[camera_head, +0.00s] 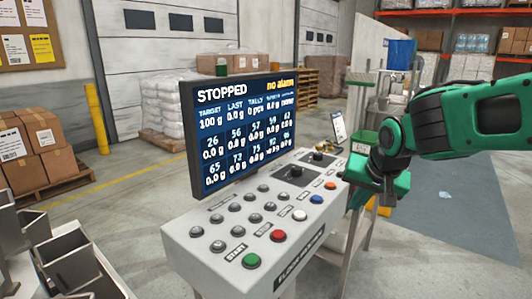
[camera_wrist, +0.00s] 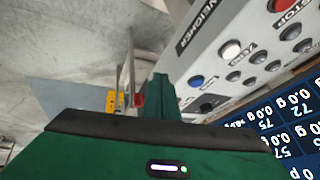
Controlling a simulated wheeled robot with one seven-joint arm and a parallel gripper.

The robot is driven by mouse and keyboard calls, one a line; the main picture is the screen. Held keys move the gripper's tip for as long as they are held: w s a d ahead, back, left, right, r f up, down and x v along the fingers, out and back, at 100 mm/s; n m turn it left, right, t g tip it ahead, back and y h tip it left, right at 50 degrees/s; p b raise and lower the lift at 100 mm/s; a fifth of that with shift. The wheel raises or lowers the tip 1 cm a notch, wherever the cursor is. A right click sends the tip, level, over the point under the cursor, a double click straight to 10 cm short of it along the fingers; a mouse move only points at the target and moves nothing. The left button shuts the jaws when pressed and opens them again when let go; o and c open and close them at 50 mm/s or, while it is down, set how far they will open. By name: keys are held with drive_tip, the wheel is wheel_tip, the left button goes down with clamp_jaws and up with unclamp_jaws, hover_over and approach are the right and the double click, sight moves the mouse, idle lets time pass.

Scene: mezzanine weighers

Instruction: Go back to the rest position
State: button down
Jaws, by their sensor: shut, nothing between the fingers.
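My gripper (camera_head: 376,192) is at the right of the head view, beside the right end of the control panel (camera_head: 330,214), with its fingers pointing down. It is shut and empty. In the wrist view my green fingers (camera_wrist: 160,97) are together, beside the panel's edge with its white and blue buttons. Whether they touch the panel I cannot tell. The screen (camera_head: 245,122) behind the panel reads "STOPPED" and "no alarm". The panel has a green START button (camera_head: 251,261), a red button (camera_head: 278,236), a white button (camera_head: 300,215) and a blue button (camera_head: 316,199).
Metal weigher hoppers (camera_head: 75,262) stand at the lower left. Cardboard boxes (camera_head: 32,150) on a pallet and a yellow post (camera_head: 97,118) are at the left. Wrapped sacks (camera_head: 163,112) stand behind the screen.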

drive_tip(key=s+d+f+m+g+h, duration=0.1)
drive_tip(key=s+d+f+g, duration=0.2)
drive_tip(key=s+d, duration=0.95)
drive_tip(key=s+d+f+g, duration=0.1)
drive_tip(key=s+d+f, duration=0.1)
drive_tip(key=s, duration=0.6)
drive_tip(key=s+d+f+m+g, duration=0.1)
drive_tip(key=s+d+f+g, duration=0.1)
drive_tip(key=s, duration=0.6)
drive_tip(key=shift+s+d+y, duration=0.25)
drive_tip(key=shift+d+y, duration=0.15)
drive_tip(key=shift+d, duration=0.35)
drive_tip(key=shift+f, duration=0.1)
drive_tip(key=shift+w+f, duration=0.25)
drive_tip(key=shift+w, duration=0.4)
